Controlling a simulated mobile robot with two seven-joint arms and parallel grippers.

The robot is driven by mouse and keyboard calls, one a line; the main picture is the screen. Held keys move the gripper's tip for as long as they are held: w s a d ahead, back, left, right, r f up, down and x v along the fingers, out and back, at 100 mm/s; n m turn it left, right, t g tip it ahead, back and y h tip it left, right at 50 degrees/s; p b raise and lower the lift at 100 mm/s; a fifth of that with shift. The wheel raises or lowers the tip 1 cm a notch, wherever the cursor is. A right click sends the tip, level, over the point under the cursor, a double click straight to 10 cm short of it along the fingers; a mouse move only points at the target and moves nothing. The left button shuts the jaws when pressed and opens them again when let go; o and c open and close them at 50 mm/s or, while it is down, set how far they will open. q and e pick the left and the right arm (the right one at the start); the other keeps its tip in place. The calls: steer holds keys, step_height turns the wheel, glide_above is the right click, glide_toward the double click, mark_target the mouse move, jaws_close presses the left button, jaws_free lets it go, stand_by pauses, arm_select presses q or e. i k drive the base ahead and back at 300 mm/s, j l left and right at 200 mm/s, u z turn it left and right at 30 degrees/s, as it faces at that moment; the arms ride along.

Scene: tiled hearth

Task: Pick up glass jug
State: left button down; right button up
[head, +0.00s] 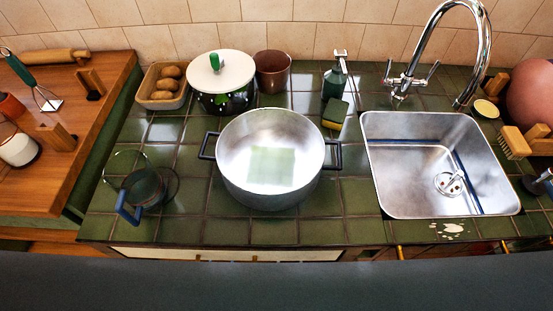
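What looks like the glass jug (147,187) stands on the green tiled counter at the left front, left of the large metal pot. It is see-through, so the green tiles show through it and its outline is faint. A blue handle (127,210) sticks out from it toward the counter's front edge. Thin curved rim lines show around it. Neither of my grippers is in view, and nothing is seen touching the jug.
A large two-handled pot (270,195) stands mid-counter, with a metal sink (390,190) to its right. Behind are a bread basket (163,104), a lidded pot (222,75), a brown cup (272,72) and a bottle (334,82). A wooden worktop (75,130) lies left.

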mark_target(130, 173)
steer(key=j+u, duration=0.15)
steer(key=u, duration=0.35)
steer(key=j+u, duration=0.15)
steer(key=u, duration=0.35)
steer(key=i+j, duration=0.1)
steer(key=j, duration=1.35)
steer(key=z, duration=1.55)
steer(key=i+j, duration=0.05)
steer(key=j, duration=0.05)
